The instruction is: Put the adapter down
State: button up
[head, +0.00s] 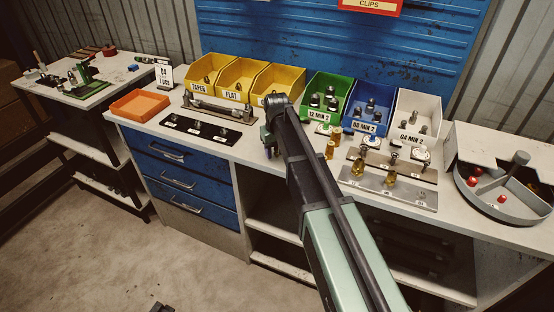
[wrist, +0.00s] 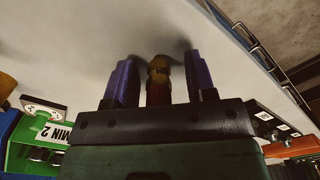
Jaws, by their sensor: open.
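In the wrist view a brass adapter (wrist: 158,72) with a darker reddish lower part sits between the two purple fingers of my gripper (wrist: 156,80). The fingers are apart, with a gap on each side of the adapter. Its far end appears at or close to the pale bench top (wrist: 80,55); exact contact is unclear. In the head view my gripper (head: 270,148) is low over the bench, in front of the yellow bins. The adapter between the fingers cannot be made out there.
Two brass pieces (head: 331,150) stand right of my gripper. A black labelled strip (head: 200,131) lies to the left, an orange tray (head: 140,107) beyond. Yellow, green (head: 322,110), blue and white bins line the back. A metal plate with fittings (head: 390,188) is at right.

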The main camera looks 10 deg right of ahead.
jog(key=shift+r, duration=0.15)
jog(key=shift+c, duration=0.5)
grip_shut()
jog(key=shift+r, duration=0.1)
notch_tip(320, 180, up, 20)
jog(key=p, duration=2)
